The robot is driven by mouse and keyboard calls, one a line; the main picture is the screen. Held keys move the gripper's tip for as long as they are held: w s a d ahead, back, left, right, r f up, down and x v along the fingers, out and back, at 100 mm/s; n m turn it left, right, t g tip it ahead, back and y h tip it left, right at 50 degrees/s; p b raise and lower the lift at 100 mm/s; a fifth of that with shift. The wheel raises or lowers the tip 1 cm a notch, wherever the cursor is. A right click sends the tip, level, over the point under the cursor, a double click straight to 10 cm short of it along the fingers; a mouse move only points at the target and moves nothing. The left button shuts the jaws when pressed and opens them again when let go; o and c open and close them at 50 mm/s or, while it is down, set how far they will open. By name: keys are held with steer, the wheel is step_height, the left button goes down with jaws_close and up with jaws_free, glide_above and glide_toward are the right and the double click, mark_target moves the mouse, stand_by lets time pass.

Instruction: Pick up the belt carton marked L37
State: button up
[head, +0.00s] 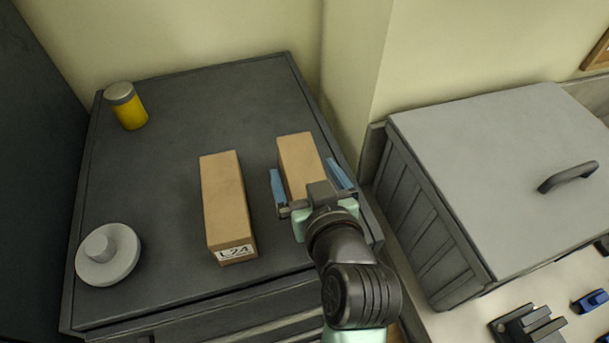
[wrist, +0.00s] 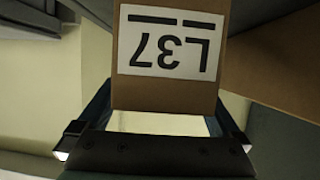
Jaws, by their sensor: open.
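The carton marked L37 (head: 299,160) is a brown box lying on the dark cabinet top, on the right side. In the wrist view its end face (wrist: 170,92) shows the white label, upside down. My gripper (head: 308,180) is open, with one blue finger on each side of this carton near its front end. In the wrist view the fingers flank the carton, and I cannot tell whether either touches it. A second brown carton (head: 226,200), marked L24, lies to the left, apart from my gripper. My gripper hides the front end of the L37 carton in the head view.
A yellow jar (head: 129,108) with a grey lid stands at the back left. A grey round lidded piece (head: 107,255) sits at the front left. A grey chest (head: 480,170) with a handle stands to the right. The cabinet top (head: 175,130) is clear between these.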

steer(key=shift+w+a+f, duration=0.1)
steer(key=shift+w+f, duration=0.1)
steer(key=shift+w, duration=0.15)
steer(key=shift+r, duration=0.1)
jaws_close()
